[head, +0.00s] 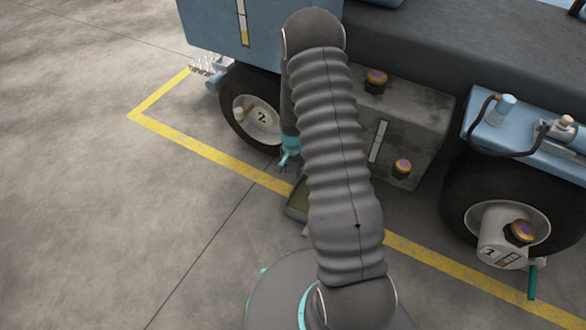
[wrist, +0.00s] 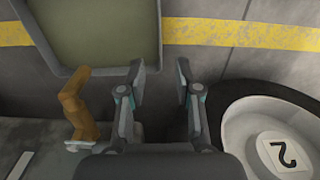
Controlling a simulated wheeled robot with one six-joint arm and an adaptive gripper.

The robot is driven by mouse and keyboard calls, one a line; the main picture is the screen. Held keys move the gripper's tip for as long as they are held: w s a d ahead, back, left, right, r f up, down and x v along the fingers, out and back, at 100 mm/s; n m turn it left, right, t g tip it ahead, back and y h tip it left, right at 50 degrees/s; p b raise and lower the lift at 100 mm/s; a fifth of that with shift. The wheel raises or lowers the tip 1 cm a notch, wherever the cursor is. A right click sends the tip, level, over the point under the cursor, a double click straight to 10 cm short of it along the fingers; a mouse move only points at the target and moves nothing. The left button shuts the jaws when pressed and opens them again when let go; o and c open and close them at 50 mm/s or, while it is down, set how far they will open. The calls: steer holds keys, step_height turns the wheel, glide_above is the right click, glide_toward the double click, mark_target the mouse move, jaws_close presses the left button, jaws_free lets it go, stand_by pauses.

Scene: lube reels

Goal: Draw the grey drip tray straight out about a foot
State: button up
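The grey drip tray (wrist: 157,30) lies on the floor at the upper left of the wrist view, with a raised grey rim around an olive-green inside; its far part is cut off by the picture edge. In the head view only a corner of the drip tray (head: 292,210) shows, and my arm hides the rest. My gripper (wrist: 160,72) is open, with nothing between its fingers. Its left finger appears close to the tray's near right corner; I cannot tell whether they touch. In the head view my gripper (head: 284,161) hangs low beside the vehicle, near the wheel marked 2.
The wheel marked 2 (head: 262,117) stands close beside my gripper. A brown tap-like part (wrist: 74,105) is left of the fingers. A grey tank (head: 418,125) and a second wheel (head: 458,205) are to the right. Bare concrete floor (head: 90,210) lies beyond the yellow line (head: 225,160).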

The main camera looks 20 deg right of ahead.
mark_target(293, 190)
step_height(293, 190, down, 14)
steer(key=shift+r+b, duration=0.1)
steer(key=shift+b, duration=0.4)
stand_by(0.3)
jaws_close()
